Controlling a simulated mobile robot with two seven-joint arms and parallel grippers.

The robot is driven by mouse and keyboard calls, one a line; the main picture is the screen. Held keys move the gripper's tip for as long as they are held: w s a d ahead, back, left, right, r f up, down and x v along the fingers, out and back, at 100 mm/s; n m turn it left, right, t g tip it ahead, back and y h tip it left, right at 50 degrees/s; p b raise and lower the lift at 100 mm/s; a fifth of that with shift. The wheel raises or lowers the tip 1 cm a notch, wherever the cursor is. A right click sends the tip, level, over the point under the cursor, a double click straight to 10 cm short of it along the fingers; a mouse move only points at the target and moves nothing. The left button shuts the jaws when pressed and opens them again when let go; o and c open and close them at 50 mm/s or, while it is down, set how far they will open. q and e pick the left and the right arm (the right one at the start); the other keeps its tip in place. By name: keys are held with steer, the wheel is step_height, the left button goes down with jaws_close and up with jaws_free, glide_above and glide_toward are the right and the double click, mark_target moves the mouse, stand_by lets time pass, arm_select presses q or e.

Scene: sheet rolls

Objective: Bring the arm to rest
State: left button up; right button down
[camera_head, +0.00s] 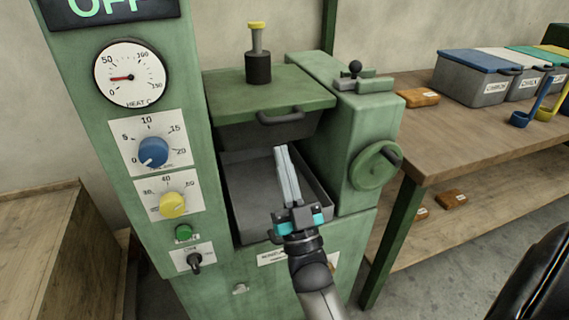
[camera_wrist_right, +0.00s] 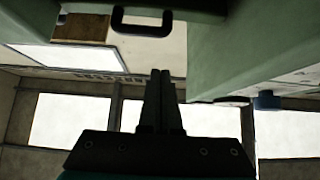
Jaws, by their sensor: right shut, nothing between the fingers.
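My right gripper (camera_head: 281,151) is in front of the green machine's open grey chamber (camera_head: 236,205), under the raised green lid (camera_head: 270,93). Its fingers are together and hold nothing. In the right wrist view the shut fingers (camera_wrist_right: 160,73) point upward in the picture, below a dark handle (camera_wrist_right: 142,22). My right arm comes in from the bottom of the head view and hides part of the chamber's front. My left gripper is not in view.
The machine's panel carries a heat gauge (camera_head: 131,77), a blue knob (camera_head: 153,152), a yellow knob (camera_head: 173,204) and a green button (camera_head: 183,232). A handwheel (camera_head: 375,166) stands to the right. A wooden bench (camera_head: 450,140) beyond holds lidded boxes (camera_head: 478,78).

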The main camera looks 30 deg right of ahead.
steer(key=shift+s+a+f, duration=0.1)
steer(key=shift+s+f, duration=0.2)
